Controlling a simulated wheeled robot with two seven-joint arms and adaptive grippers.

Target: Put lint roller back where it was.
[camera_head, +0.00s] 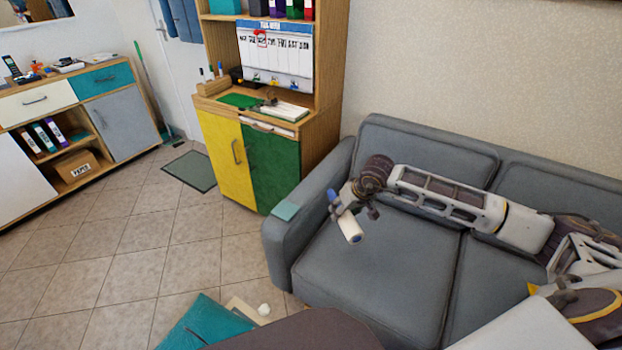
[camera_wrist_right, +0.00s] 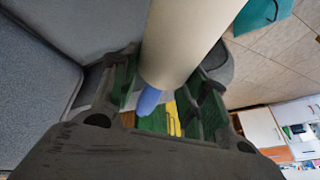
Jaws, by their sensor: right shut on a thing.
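The lint roller (camera_head: 350,228) has a white cylinder and a blue handle. In the head view it hangs tilted from my right gripper (camera_head: 354,206), over the left part of the grey sofa (camera_head: 385,265). In the right wrist view, the white cylinder (camera_wrist_right: 190,38) runs between the two fingers of the right gripper (camera_wrist_right: 168,88), which is shut on it. The blue handle end (camera_wrist_right: 148,100) shows beyond the fingers. My left gripper is in neither view.
A teal item (camera_head: 287,211) lies on the sofa's left armrest. A wooden cabinet (camera_head: 318,110) with yellow and green doors stands behind it. A sideboard (camera_head: 120,85) stands at the left. A teal object (camera_head: 200,325) is at the bottom. The tiled floor (camera_head: 145,225) between is mostly clear.

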